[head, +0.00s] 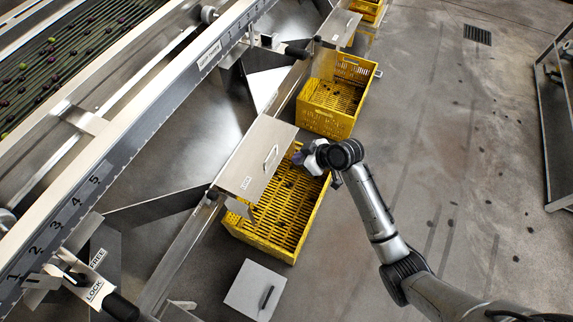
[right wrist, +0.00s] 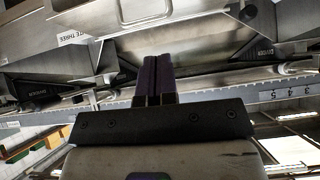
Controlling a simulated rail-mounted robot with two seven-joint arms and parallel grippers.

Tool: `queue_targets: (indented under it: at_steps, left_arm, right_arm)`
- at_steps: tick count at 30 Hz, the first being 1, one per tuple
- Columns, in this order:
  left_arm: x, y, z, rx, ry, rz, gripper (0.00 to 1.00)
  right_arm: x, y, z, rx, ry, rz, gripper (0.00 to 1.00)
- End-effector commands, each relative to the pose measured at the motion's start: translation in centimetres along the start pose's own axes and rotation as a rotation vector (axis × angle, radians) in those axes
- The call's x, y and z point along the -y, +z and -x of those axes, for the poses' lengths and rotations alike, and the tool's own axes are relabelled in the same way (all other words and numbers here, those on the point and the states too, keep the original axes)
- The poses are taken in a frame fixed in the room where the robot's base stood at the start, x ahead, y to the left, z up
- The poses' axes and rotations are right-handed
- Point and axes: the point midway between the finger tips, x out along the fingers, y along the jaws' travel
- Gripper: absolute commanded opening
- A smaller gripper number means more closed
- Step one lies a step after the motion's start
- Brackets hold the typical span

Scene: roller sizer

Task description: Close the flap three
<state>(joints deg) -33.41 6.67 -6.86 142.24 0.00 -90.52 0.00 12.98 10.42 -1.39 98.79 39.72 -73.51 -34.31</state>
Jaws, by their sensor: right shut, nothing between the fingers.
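A grey metal flap (head: 250,172) with a bar handle sits over the back-left part of a yellow crate (head: 242,232) in the head view. Its small label is too small to read. My right gripper (head: 299,157) is shut and empty just right of this flap, above the crate; I cannot tell whether it touches. In the right wrist view my dark purple fingers (right wrist: 154,80) are together, pointing at metal surfaces. A metal plate there has a label ending in "THREE" (right wrist: 75,39). My left gripper is not in view.
Another flap (head: 338,27) hangs farther back near a second yellow crate (head: 330,100). A third grey plate with a dark handle (head: 256,288) is at the front. The scaled rail (head: 135,140) and roller machine fill the left. Open concrete floor lies right; a metal rack (head: 556,120) stands at the edge.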

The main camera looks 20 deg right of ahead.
Motion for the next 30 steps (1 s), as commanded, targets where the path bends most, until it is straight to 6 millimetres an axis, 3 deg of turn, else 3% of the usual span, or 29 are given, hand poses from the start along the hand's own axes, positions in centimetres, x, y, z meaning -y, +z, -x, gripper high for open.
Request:
queue_targets:
  at_steps: [8, 22, 30]
  left_arm:
    - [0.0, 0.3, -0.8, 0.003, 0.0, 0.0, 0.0]
    - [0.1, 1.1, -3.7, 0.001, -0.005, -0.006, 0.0]
    - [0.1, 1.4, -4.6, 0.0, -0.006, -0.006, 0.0]
  right_arm:
    - [0.0, 0.1, -2.1, -0.002, 0.001, 0.05, 0.0]
    - [-0.1, 0.2, -10.6, -0.001, 0.002, 0.049, 0.0]
    - [-0.2, 2.4, -12.3, 0.001, 0.004, 0.049, 0.0]
